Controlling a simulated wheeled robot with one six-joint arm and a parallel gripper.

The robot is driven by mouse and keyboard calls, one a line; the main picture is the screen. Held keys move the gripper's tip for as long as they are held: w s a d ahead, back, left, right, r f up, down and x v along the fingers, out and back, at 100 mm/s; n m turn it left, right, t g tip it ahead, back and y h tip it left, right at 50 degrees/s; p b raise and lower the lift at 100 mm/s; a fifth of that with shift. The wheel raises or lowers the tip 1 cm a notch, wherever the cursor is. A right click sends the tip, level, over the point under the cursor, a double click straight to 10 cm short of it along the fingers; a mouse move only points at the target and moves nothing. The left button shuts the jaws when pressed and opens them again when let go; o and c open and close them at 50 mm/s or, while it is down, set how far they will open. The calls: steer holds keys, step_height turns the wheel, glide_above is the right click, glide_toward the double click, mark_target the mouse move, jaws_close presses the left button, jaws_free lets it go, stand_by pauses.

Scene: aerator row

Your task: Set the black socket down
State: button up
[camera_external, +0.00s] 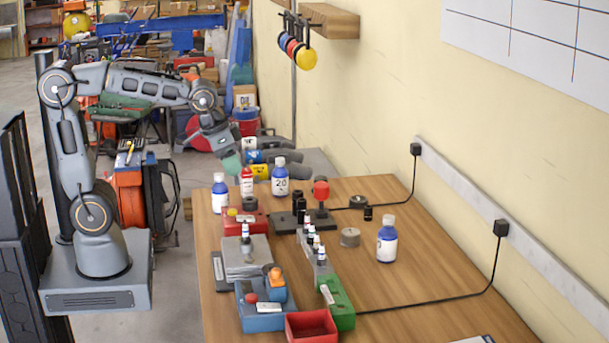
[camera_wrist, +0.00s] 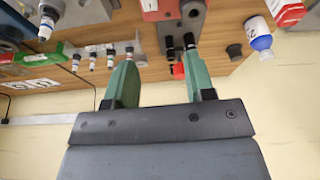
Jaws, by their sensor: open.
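My gripper (camera_external: 231,166) hangs at the end of the raised arm, above the far left end of the workbench. In the wrist view its two green fingers (camera_wrist: 161,57) are apart with nothing held between them. Several black pieces could be the black socket, and I cannot tell which. Upright black cylinders (camera_external: 299,202) stand on a dark base; what look like the same ones (camera_wrist: 190,41) show beyond the finger tips. A small black cylinder (camera_external: 367,213) stands alone on the bench. Another dark piece (camera_external: 249,203) sits on a red block (camera_external: 258,222).
White-and-blue bottles (camera_external: 386,240) stand at the right and far end (camera_external: 280,177). A red-topped stand (camera_external: 321,191), a green block (camera_external: 338,304), a blue bin (camera_external: 262,312) and a red bin (camera_external: 311,326) crowd the bench. Black cables run from wall plugs (camera_external: 501,228). The right bench (camera_external: 430,290) is mostly clear.

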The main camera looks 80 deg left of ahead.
steer(key=s+f+m, duration=0.1)
steer(key=s+f, duration=0.4)
steer(key=s, duration=0.5)
steer(key=shift+s+d+f, duration=0.15)
steer(key=shift+d+f, duration=0.05)
steer(key=shift+d, duration=0.05)
